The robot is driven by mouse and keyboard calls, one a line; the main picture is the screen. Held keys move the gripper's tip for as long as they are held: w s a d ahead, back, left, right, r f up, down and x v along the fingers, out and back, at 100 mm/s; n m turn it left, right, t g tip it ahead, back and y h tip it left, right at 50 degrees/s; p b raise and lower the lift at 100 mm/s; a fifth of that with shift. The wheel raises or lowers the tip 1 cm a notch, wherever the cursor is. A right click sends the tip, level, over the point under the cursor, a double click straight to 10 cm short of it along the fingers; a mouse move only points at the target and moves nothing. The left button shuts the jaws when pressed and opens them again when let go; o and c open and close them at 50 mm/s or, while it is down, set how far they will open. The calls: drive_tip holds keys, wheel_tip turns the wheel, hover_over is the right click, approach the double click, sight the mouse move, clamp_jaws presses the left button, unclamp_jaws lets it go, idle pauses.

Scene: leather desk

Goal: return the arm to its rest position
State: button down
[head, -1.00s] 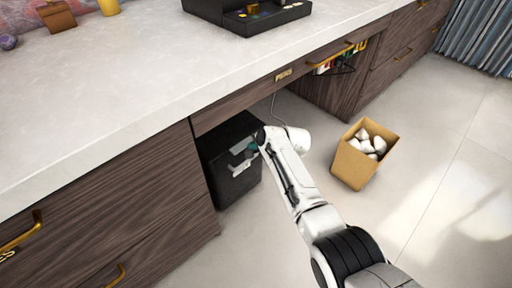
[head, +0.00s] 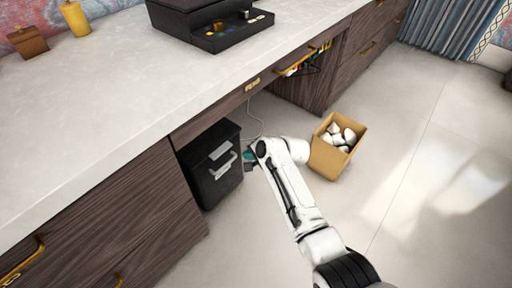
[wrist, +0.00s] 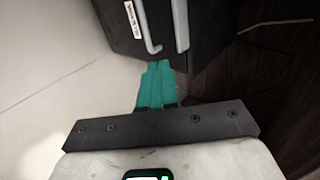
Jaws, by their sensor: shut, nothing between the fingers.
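My white arm reaches down from the lower right in the head view. My gripper (head: 249,157) is at its end, low beside the black cabinet under the desk, and the arm hides part of it. In the wrist view my gripper's teal fingers (wrist: 157,82) are together with nothing between them. The black cabinet (head: 212,165) with its light handle stands just left of the gripper. In the wrist view the cabinet (wrist: 200,30) and a handle lie just beyond the fingertips; I cannot tell the exact gap.
A tan bin (head: 326,158) with white crumpled pieces stands right of my arm, close to it. The pale desk top (head: 130,90) and its wooden drawers (head: 110,220) overhang on the left. A cable hangs behind the arm. The floor (head: 430,190) at right is open.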

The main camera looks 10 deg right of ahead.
drive_tip(key=p+v, duration=0.1)
drive_tip(key=v, duration=0.2)
drive_tip(key=shift+s+d+r, duration=0.15)
drive_tip(key=shift+s, duration=0.1)
drive_tip(key=s+d+f+n+g+h, duration=0.15)
drive_tip(key=s+d, duration=0.25)
drive_tip(key=s, duration=0.6)
drive_tip(key=s+d+f+n+g+h, duration=0.1)
drive_tip(key=s+d+n, duration=0.25)
drive_tip(key=s, duration=0.65)
drive_tip(key=s+d+f+n+g+h, duration=0.15)
drive_tip(key=s+d, duration=0.35)
drive_tip(key=s, duration=0.5)
drive_tip(key=s+d+r+n+g+h, duration=0.1)
drive_tip(key=s+d+r+n, duration=0.15)
drive_tip(key=s, duration=0.45)
drive_tip(key=s+d+r+n+g+h, duration=0.15)
drive_tip(key=s+r, duration=0.25)
drive_tip(key=s, duration=0.4)
wheel_tip(320, 180, up, 23)
drive_tip(key=w+p, duration=0.1)
drive_tip(key=p, duration=2.3)
drive_tip(key=shift+r+m+y, duration=0.1)
drive_tip(key=shift+m+y, duration=0.15)
